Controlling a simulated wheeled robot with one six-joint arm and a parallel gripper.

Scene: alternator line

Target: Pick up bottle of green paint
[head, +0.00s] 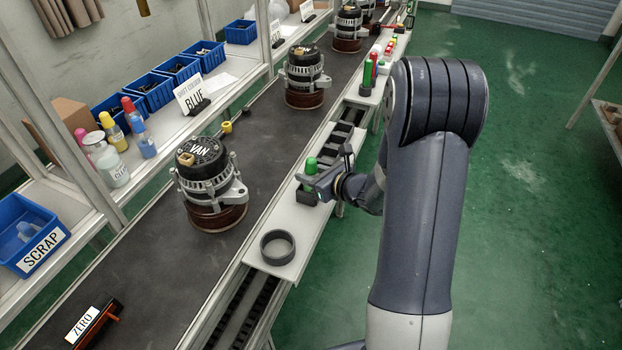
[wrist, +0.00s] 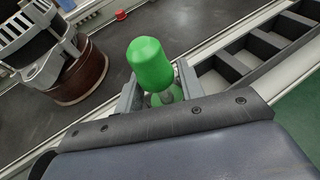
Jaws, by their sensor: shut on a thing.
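The bottle of green paint (head: 311,164) stands upright at the near end of the narrow side shelf beside the conveyor, its green cap showing above my gripper. In the wrist view the green bottle (wrist: 151,64) fills the gap between the two fingers. My gripper (head: 318,182) is shut on the bottle; it also shows in the wrist view (wrist: 160,88). The bottle's lower part is mostly hidden by the fingers and wrist. I cannot tell whether its base touches the shelf.
A dark ring (head: 278,247) lies on the shelf nearer me. A black divided tray (head: 338,140) is just beyond the gripper. An alternator marked VAN (head: 207,183) stands on the conveyor to the left. Red and green bottles (head: 368,75) stand farther along.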

